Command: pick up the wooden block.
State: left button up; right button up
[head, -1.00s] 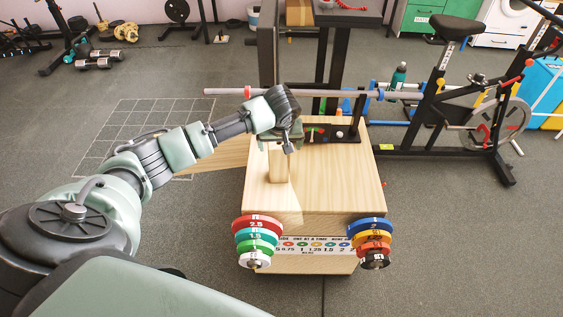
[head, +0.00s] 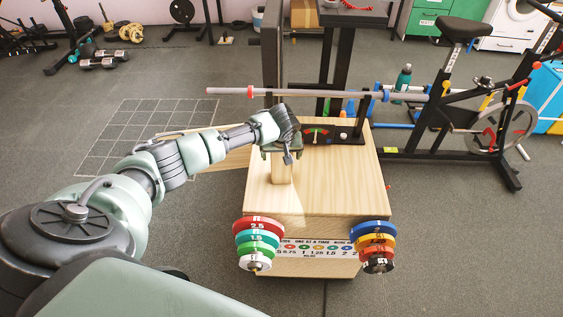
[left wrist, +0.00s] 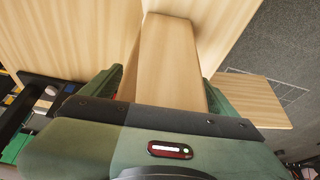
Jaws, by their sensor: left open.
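The wooden block (head: 281,171) is pale and stands upright on the wooden table top (head: 340,185), left of its middle. My left gripper (head: 282,151) is over the block's upper end, pointing down, and hides its top in the head view. In the left wrist view the block (left wrist: 168,62) lies between the two green fingers of my gripper (left wrist: 166,88), which are open. I cannot tell whether either finger touches it. My right gripper is not in view.
Coloured weight plates hang at the table's front, a left stack (head: 258,240) and a right stack (head: 375,245). A barbell (head: 320,95) crosses behind the gripper above a black rack base (head: 330,134). An exercise bike (head: 450,105) stands right. The table's right front is clear.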

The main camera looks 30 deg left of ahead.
pick_arm(q)
jog(key=shift+c, duration=0.3)
grip_shut()
jog(key=shift+r, duration=0.1)
